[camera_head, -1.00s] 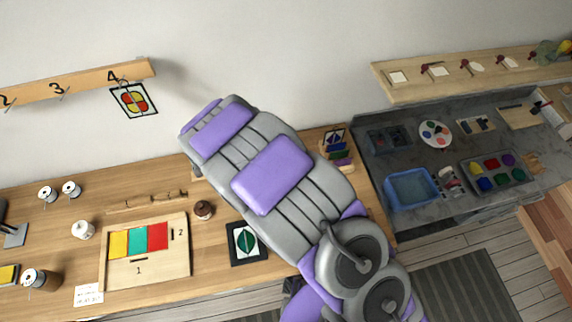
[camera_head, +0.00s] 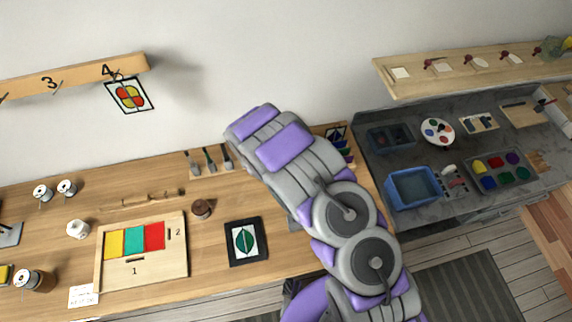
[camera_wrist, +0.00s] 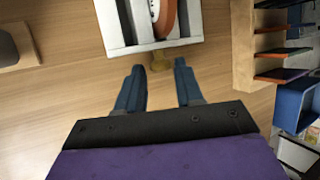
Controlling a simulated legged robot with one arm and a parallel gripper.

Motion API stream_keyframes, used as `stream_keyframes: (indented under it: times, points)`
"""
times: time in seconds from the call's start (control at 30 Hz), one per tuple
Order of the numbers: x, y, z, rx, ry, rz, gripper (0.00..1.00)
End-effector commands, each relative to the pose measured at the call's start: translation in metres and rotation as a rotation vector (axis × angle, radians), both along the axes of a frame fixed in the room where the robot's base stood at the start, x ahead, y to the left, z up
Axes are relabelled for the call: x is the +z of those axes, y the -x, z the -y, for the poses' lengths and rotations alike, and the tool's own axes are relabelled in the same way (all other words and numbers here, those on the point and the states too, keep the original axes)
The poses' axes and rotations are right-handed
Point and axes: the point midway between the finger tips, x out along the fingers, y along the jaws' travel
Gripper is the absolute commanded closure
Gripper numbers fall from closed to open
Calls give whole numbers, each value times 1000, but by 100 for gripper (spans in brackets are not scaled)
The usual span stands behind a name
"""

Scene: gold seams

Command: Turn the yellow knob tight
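An orange-brown rounded part with a white rim (camera_wrist: 164,16) lies inside the frame and is cut off by the top edge. My gripper (camera_wrist: 159,72) is open and empty. In the head view my arm hides the knob, the frame and the gripper.
A wooden rack with slots (camera_wrist: 256,45) stands right of the frame in the wrist view. A dark block (camera_wrist: 12,45) is at left. In the head view, tools (camera_head: 209,160), a leaf picture (camera_head: 246,241) and a coloured panel board (camera_head: 142,250) lie on the bench.

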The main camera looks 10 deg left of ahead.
Motion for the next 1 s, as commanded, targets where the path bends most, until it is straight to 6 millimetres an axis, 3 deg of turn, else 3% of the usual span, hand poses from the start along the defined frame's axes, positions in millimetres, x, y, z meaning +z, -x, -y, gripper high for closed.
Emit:
stream_keyframes:
  times: [0.47,0.83,1.0]
  points:
    - [-9,-6,1,1,-1,0,65]
    - [-9,-5,1,2,-1,0,100]
    - [-9,-5,1,1,-3,-2,100]
